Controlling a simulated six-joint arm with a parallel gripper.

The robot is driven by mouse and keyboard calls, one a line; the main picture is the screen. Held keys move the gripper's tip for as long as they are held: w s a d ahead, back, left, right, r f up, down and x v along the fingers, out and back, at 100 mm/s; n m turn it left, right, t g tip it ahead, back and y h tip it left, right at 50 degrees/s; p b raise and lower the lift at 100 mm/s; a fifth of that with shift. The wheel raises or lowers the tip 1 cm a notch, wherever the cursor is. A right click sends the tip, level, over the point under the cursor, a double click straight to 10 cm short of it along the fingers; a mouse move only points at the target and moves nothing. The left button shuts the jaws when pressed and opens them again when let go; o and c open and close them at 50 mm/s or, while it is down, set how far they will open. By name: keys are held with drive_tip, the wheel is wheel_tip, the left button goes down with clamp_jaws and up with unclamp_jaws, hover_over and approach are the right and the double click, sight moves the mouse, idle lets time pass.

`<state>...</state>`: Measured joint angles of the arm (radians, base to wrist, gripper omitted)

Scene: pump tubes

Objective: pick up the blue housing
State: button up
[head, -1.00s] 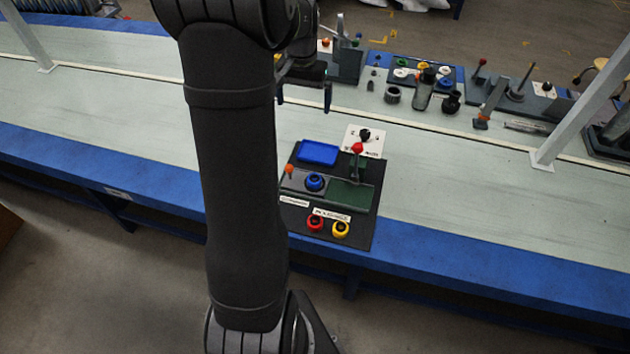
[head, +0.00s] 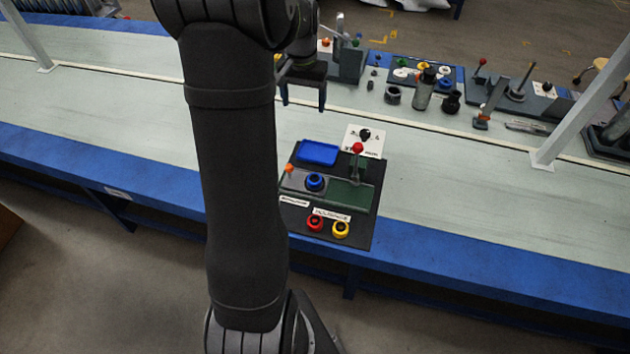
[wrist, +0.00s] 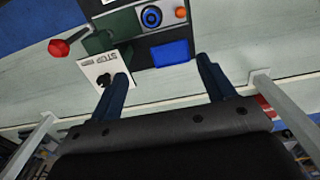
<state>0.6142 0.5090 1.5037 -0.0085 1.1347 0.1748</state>
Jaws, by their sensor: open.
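The blue housing (head: 314,182), a round blue ring with a dark centre, sits on the grey part of a station on a black mat (head: 361,226). It also shows near the top of the wrist view (wrist: 151,16). My gripper (head: 304,107) is open and empty above the bench, behind the mat in the head view and apart from the housing. Its two fingers (wrist: 165,85) point toward the station in the wrist view. Part of the gripper is hidden by my arm in the head view.
On the mat are a blue tray (head: 318,153), a red-knobbed lever (head: 357,148), an orange knob (head: 289,168), a red ring (head: 316,222) and a yellow ring (head: 341,229). Tools and parts line the back; bench right of the mat is clear.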

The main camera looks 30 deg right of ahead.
drive_tip(key=shift+f, duration=0.1)
drive_tip(key=shift+c, duration=0.3)
drive_tip(key=m+h, duration=0.4)
drive_tip(key=m, duration=0.4)
hover_over(313, 179)
drive_tip(key=a, duration=0.2)
drive_tip(key=shift+t, duration=0.3)
wheel_tip(313, 179, down, 25)
drive_tip(key=shift+w+a+f, duration=0.1)
drive_tip(key=shift+w, duration=0.05)
drive_tip(key=x, duration=0.5)
drive_tip(key=shift+s, duration=0.25)
drive_tip(key=c, duration=1.1)
